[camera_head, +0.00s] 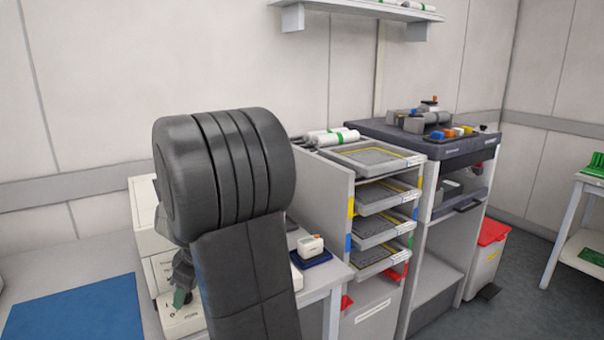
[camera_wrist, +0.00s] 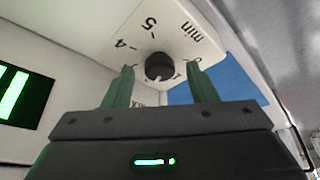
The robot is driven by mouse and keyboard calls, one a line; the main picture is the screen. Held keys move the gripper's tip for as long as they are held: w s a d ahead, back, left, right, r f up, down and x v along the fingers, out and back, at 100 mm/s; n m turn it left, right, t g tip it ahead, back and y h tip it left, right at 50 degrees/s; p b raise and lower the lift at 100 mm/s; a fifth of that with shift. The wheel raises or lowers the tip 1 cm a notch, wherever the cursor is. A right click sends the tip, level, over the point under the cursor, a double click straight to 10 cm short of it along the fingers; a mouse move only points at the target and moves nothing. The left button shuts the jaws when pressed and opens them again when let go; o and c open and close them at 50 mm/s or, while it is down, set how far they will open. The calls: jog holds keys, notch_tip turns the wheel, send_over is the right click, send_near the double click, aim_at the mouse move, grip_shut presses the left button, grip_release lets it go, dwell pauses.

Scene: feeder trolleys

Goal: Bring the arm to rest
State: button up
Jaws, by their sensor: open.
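My arm fills the middle of the head view, its dark padded links bent. My gripper (camera_head: 181,298) is low at its left side, beside a white machine (camera_head: 143,213) that my arm partly hides. In the wrist view my gripper (camera_wrist: 162,85) has two green fingers standing apart, with nothing held between them. A black round knob (camera_wrist: 159,66) on a white dial panel (camera_wrist: 180,28) marked "min", 5 and 4 shows beyond and between the fingertips. I cannot tell whether the fingers touch it.
A lit green display (camera_wrist: 14,95) is at left in the wrist view. A blue mat (camera_head: 75,312) lies on the bench at left. A small white device (camera_head: 311,245) stands on a blue pad right of my arm. A tray rack (camera_head: 322,190) and grey trolley (camera_head: 437,275) stand further right.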

jog(key=shift+n, duration=0.5)
